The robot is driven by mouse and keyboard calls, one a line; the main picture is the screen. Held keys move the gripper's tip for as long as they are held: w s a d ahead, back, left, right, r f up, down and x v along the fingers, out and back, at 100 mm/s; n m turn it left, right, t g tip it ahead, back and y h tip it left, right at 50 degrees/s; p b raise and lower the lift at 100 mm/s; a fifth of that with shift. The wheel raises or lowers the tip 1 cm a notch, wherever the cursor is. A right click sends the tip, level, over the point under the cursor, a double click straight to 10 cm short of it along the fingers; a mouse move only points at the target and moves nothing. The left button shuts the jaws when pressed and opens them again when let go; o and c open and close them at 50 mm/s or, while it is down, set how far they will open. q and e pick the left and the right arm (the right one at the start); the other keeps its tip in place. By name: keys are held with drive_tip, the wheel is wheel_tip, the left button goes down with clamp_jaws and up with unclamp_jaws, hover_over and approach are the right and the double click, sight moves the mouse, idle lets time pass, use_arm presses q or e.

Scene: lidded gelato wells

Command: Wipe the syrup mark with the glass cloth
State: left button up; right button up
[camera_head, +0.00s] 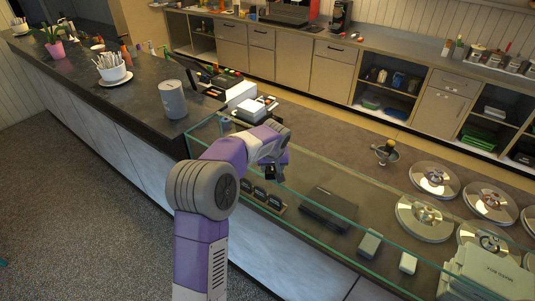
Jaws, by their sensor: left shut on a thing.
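My left arm reaches up from the bottom, and its gripper (273,173) is over the glass-topped counter case (236,150), near the case's left end. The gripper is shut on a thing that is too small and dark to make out. I cannot pick out the glass cloth or the syrup mark in this view; the arm hides part of the glass and counter. My right gripper is out of view.
Round metal well lids (424,218) sit at the right. A grey canister (173,99) stands on the dark counter (130,103), left of my arm. A payment terminal (250,110) is behind my wrist.

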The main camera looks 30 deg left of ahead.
use_arm(q)
drive_tip(key=v, duration=0.1)
drive_tip(key=p+v, duration=0.1)
drive_tip(key=v, duration=0.1)
drive_tip(key=shift+a, duration=0.35)
drive_tip(key=shift+w+r+p, duration=0.35)
drive_tip(key=shift+r+p, duration=0.3)
drive_tip(key=shift+p, duration=0.1)
drive_tip(key=shift+a+p+v, duration=0.25)
drive_tip(key=shift+p+v, duration=0.5)
drive_tip(key=shift+v, duration=0.45)
drive_tip(key=shift+w+r+p, duration=0.25)
drive_tip(key=shift+r+p, duration=0.25)
drive_tip(key=shift+r, duration=0.4)
